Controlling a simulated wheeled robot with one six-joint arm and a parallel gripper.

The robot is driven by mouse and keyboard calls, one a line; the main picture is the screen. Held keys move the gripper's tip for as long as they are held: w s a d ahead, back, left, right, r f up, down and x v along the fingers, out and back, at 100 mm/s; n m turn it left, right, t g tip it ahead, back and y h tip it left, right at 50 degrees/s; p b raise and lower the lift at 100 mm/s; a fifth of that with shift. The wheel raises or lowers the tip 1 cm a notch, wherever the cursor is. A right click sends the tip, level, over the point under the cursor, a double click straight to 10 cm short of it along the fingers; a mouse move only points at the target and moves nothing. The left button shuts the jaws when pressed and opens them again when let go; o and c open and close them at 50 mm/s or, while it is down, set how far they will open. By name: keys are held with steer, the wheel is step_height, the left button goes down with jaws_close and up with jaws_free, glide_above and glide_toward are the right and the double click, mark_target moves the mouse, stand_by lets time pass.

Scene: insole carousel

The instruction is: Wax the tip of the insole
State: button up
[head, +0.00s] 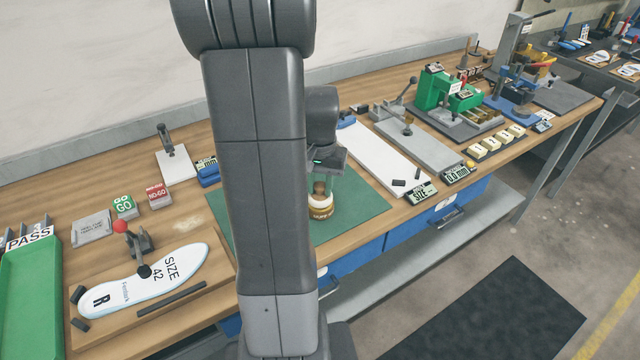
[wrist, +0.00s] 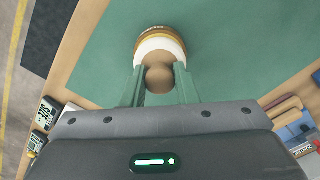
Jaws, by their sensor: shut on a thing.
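The white insole (head: 190,266), marked R and SIZE 42, lies on a wooden board (head: 88,342) at the lower left in the head view. A clamp with a red knob (head: 120,226) stands over it, its dark foot on the insole. My gripper (head: 320,180) is over the green mat. It is shut on the wooden knob of a round white-and-brown pad (head: 320,210), upright between the fingers. The pad also shows in the wrist view (wrist: 159,43), below the fingers (wrist: 159,80). I cannot tell whether it touches the mat. Its label is too small to read surely.
The green mat (head: 358,208) is otherwise clear where visible. Left stand a green PASS bin (head: 30,300) and GO (head: 123,207) and NO-GO (head: 158,196) blocks. A white board (head: 385,160), grey plate and green press (head: 440,92) are right. My arm hides part of the bench.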

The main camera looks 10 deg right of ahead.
mark_target(320, 184)
steer(key=shift+f+b, duration=0.35)
steer(key=shift+f, duration=0.25)
stand_by(1.1)
steer(key=shift+r, duration=0.1)
step_height(320, 184, up, 7)
steer(key=p, duration=0.6)
stand_by(0.8)
